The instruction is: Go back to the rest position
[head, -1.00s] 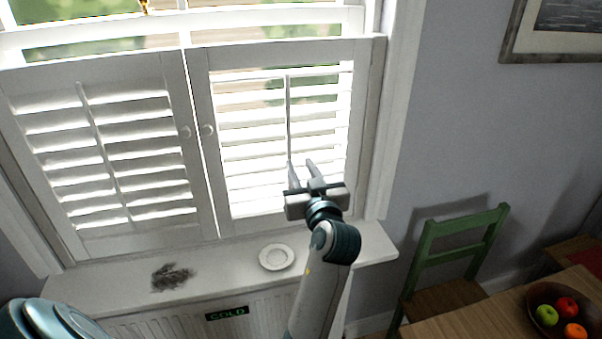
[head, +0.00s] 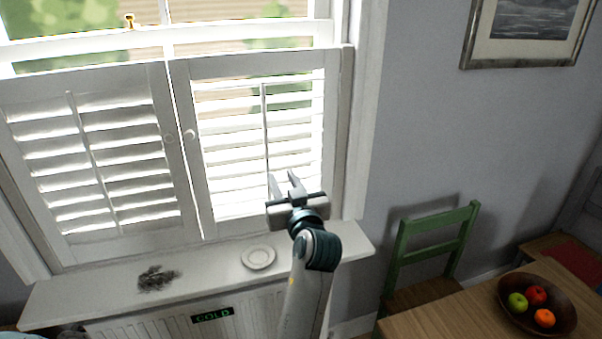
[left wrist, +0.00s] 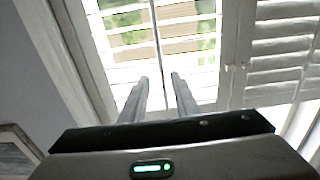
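My left gripper (head: 283,178) is raised in front of the right-hand white shutter panel (head: 205,215), near the lower end of its tilt rod (head: 266,130). Its two fingers stand apart with nothing between them. The left wrist view shows the same open, empty fingers (left wrist: 159,80) pointing at the louvres, on either side of the rod in the picture. I cannot tell whether a finger touches the shutter; there seems to be a gap. My right gripper is not in view.
Below the window a white sill (head: 210,268) holds a small white plate (head: 258,257) and a dark smudge (head: 155,279), above a radiator (head: 260,312) with a "COLD" sign (head: 212,315). At right are a green chair (head: 430,240) and a wooden table (head: 450,325) with a fruit bowl (head: 565,315).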

